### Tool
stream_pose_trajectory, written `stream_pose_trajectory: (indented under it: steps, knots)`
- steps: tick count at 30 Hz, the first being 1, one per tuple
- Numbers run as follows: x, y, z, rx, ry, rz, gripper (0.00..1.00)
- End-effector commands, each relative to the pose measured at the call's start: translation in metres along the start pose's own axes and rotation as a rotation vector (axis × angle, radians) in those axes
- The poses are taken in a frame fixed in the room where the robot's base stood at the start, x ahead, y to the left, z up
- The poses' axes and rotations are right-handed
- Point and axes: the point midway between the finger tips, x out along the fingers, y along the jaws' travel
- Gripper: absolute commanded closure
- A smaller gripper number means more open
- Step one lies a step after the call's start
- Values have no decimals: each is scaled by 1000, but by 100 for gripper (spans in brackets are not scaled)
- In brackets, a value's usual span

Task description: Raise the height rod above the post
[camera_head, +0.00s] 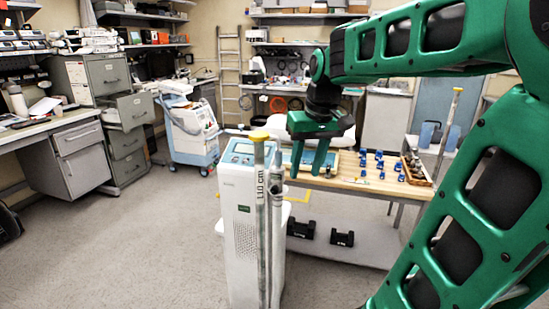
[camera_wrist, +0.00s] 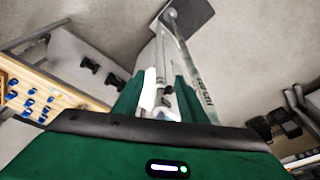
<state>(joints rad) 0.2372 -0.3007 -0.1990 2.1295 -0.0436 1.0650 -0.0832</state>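The height rod (camera_head: 261,215) is a pale upright rod with a yellow cap and a "110 cm" label. It stands in front of a white device with a blue top panel. A grey post (camera_head: 277,235) stands upright close to its right, its top below the yellow cap. In the wrist view, the labelled rod (camera_wrist: 190,62) slants past the right finger, and the post (camera_wrist: 160,50) shows between the fingers. My gripper (camera_head: 306,173) points down, fingers apart, right of the post's top. In the wrist view my gripper (camera_wrist: 160,80) is open; I see no contact.
The white device (camera_head: 238,205) stands directly behind the rod. A wooden-topped table (camera_head: 375,184) with several blue pieces is behind my gripper, with black objects (camera_head: 301,229) on its lower shelf. Another yellow-capped rod (camera_head: 447,125) stands at right. The floor (camera_head: 140,245) at left is clear.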

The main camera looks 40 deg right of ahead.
Motion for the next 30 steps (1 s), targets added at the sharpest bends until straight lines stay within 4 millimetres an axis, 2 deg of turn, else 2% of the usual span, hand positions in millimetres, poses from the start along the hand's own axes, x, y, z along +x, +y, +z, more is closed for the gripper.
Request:
stream_pose_trajectory:
  steps: [1, 3, 6, 9, 13, 17, 30]
  knots:
    - [-12, -4, -30, -37, 33, -3, 62]
    - [-27, -9, -62, -87, 74, -8, 62]
    - [-43, -15, -96, -143, 117, -11, 62]
    - [-52, -19, -114, -175, 142, -13, 62]
    - [-51, -21, -121, -189, 150, -14, 62]
    - [-38, -22, -123, -189, 149, -14, 62]
    - [34, -23, -133, -187, 148, -13, 62]
